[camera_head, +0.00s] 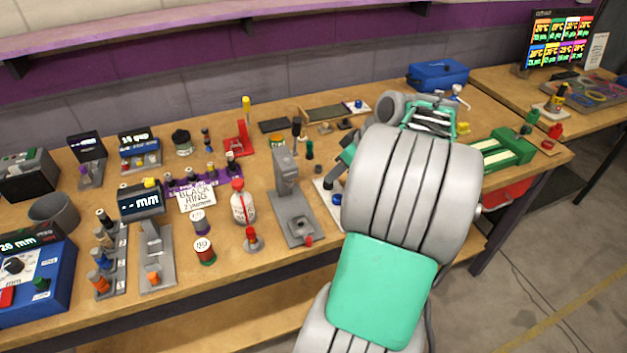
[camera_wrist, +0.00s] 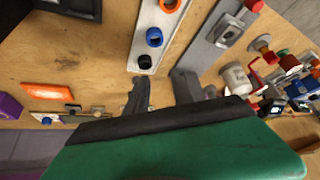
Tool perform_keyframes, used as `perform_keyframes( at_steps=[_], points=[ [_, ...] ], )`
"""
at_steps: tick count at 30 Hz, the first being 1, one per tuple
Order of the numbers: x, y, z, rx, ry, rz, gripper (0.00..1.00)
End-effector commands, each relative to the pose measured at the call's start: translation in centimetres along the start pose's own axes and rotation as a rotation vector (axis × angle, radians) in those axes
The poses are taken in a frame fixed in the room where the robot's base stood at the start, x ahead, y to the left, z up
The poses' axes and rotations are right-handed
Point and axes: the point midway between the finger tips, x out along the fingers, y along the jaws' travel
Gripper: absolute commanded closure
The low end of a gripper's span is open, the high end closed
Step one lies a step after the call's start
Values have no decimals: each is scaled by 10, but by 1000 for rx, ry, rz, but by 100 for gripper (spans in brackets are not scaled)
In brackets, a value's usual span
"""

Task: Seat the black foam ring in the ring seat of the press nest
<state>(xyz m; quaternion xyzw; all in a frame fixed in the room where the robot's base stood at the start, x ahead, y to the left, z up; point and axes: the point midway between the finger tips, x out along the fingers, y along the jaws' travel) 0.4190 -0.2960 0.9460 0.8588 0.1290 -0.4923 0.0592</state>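My gripper (camera_wrist: 160,88) points down at the bench in the wrist view. Its two dark fingers stand apart with bare wood showing between them. In the head view my arm hides most of it. Just beyond the fingers is a white strip with an orange seat (camera_wrist: 168,4), a blue ring (camera_wrist: 154,37) and a round black piece (camera_wrist: 144,61). The black piece may be the foam ring, but I cannot make out a hole. The grey press (camera_head: 292,212) stands left of the strip in the head view; I cannot tell its ring seat. Its grey base (camera_wrist: 222,32) shows in the wrist view.
A white bottle (camera_head: 243,205) and red-knobbed post (camera_head: 252,240) are left of the press. A green fixture (camera_head: 508,150) is at right. An orange piece (camera_wrist: 52,91) lies on bare wood.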

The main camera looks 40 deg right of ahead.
Motion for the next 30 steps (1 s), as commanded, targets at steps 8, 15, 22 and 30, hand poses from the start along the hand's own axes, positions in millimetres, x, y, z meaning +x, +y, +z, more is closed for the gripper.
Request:
perform_keyframes(
  at_steps=[8,15,22,30],
  points=[
    [15,23,20,-34,37,4,71],
    [55,24,16,-34,35,2,71],
    [72,26,16,-32,35,9,71],
    [71,26,17,-30,35,10,84]
  ],
)
